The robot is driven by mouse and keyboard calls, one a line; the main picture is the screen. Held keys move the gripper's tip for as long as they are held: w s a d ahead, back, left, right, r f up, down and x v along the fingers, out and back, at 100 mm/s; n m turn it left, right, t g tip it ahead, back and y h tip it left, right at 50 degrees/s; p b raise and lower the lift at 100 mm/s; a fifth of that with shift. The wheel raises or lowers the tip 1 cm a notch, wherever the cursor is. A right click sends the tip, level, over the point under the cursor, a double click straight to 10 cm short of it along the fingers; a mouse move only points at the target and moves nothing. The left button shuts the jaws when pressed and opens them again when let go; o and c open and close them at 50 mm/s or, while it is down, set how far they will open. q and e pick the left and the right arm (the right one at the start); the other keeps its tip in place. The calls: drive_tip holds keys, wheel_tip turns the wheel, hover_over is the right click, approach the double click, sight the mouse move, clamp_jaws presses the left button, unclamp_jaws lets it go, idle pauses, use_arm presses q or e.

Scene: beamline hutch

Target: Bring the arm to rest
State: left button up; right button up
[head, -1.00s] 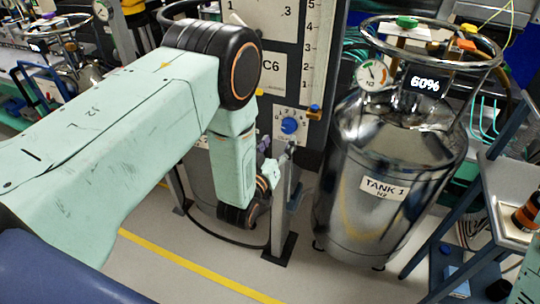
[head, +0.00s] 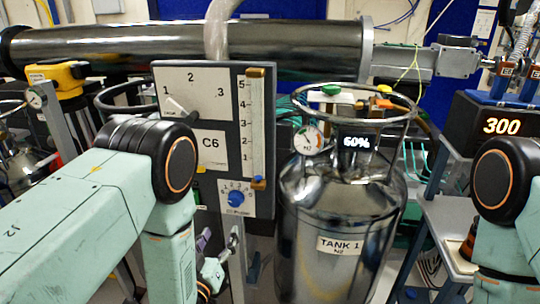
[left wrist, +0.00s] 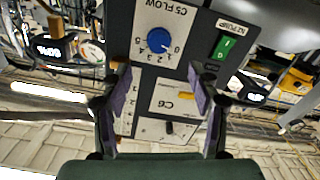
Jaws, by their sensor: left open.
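My left arm comes in from the left in the head view, bent down at a black elbow joint. My left gripper (head: 210,265) hangs low in front of the C6 panel (head: 212,190) and is partly cut by the lower edge. In the left wrist view the left gripper (left wrist: 160,85) is open, with its purple pads apart and nothing between them. Beyond them are a blue flow knob (left wrist: 160,40) and the C6 label (left wrist: 178,100), seen upside down. My right arm (head: 505,200) shows at the right edge; its gripper is out of view.
TANK 1 (head: 335,230), shiny steel with a ring handle and a 60% display, stands right of the panel. A long dark pipe (head: 190,48) crosses the back. A display (head: 500,125) reads 300. In the left wrist view a green pump switch (left wrist: 225,45) is close to the gripper.

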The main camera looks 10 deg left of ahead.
use_arm(q)
drive_tip(key=s+a+f+m+g+b, duration=0.2)
drive_tip(key=s+f+g, duration=0.8)
drive_tip(key=s+f, duration=0.6)
drive_tip(key=s+f+g+b, duration=0.3)
drive_tip(key=s+f+g, duration=0.1)
drive_tip(key=s, duration=0.6)
drive_tip(key=s+a+f+g+b, duration=0.1)
drive_tip(key=s+f+g+b, duration=0.2)
drive_tip(key=s, duration=0.6)
drive_tip(key=shift+s+a+f+g+b, duration=0.15)
drive_tip(key=shift+s+f+g+b, duration=0.25)
drive_tip(key=shift+f, duration=0.2)
drive_tip(key=shift+w+y, duration=0.1)
drive_tip(key=shift+y, duration=0.2)
